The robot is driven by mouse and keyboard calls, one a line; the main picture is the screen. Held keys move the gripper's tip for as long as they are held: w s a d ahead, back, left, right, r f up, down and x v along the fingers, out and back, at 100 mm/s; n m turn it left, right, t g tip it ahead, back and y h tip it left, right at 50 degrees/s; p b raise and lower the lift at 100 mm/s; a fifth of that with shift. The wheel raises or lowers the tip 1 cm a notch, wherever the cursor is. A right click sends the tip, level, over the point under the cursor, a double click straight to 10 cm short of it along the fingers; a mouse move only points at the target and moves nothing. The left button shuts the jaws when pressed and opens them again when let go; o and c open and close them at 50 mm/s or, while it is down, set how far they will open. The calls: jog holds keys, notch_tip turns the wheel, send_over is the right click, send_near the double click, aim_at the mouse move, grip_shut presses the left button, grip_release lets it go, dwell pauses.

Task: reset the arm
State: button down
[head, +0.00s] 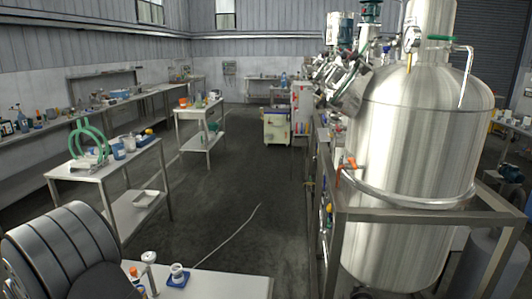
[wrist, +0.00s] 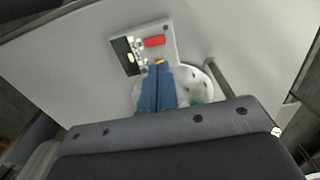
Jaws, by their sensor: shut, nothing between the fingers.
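My gripper (wrist: 158,64) shows in the wrist view as two blue fingers side by side, with only a thin dark line between them. It is shut and empty. The fingers point away from the dark grey gripper body along the bottom of the picture. Beyond the fingertips is a pale grey device (wrist: 169,40) with a red panel and a dark panel. I cannot tell how far the fingertips are from it. I cannot make out my gripper in the head view.
A pale worktop (wrist: 245,35) surrounds the device. In the head view, a near table (head: 235,287) holds a white cup (head: 177,270) on a blue base. A large steel tank (head: 415,150) in a metal frame stands at right. Open floor (head: 225,205) lies between it and the left benches.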

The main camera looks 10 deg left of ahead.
jog(key=f, duration=0.2)
jog(key=d+f, duration=0.1)
jog(key=f, duration=0.2)
jog(key=shift+d, duration=0.1)
notch_tip(320, 180, up, 9)
jog(key=d, duration=0.2)
jog(key=f, duration=0.3)
jog(key=a+f, duration=0.1)
jog(key=f, duration=0.5)
jog(key=shift+a, duration=1.05)
jog(key=shift+a+r, duration=0.2)
jog(key=shift+r, duration=0.6)
notch_tip(320, 180, up, 8)
jog(key=f, duration=1)
jog(key=shift+d, duration=0.25)
notch_tip(320, 180, up, 10)
